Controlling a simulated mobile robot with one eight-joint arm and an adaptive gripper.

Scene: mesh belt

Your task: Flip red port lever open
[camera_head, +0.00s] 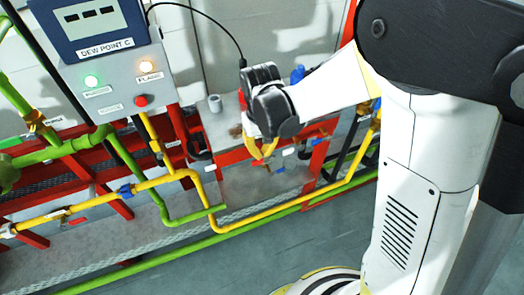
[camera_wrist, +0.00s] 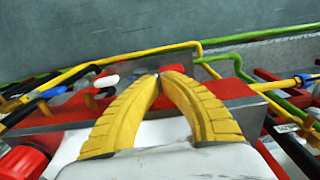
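My gripper (camera_head: 264,158) has yellow curved fingers and hangs at the red-framed bench, right of the dew point panel. In the wrist view its fingertips (camera_wrist: 160,75) come together in front of a red surface. A small dark bit shows at the tips; I cannot tell if anything is held. I cannot tell whether either is the red port lever. In the head view my wrist and fingers hide much of that spot.
The dew point panel (camera_head: 110,77) has lit lamps and a red button (camera_head: 141,101). Yellow pipes (camera_head: 252,219) and green pipes (camera_head: 165,252) run low in front. A large red part (camera_wrist: 22,162) is close at the wrist view's lower left. The floor (camera_head: 300,250) in front is open.

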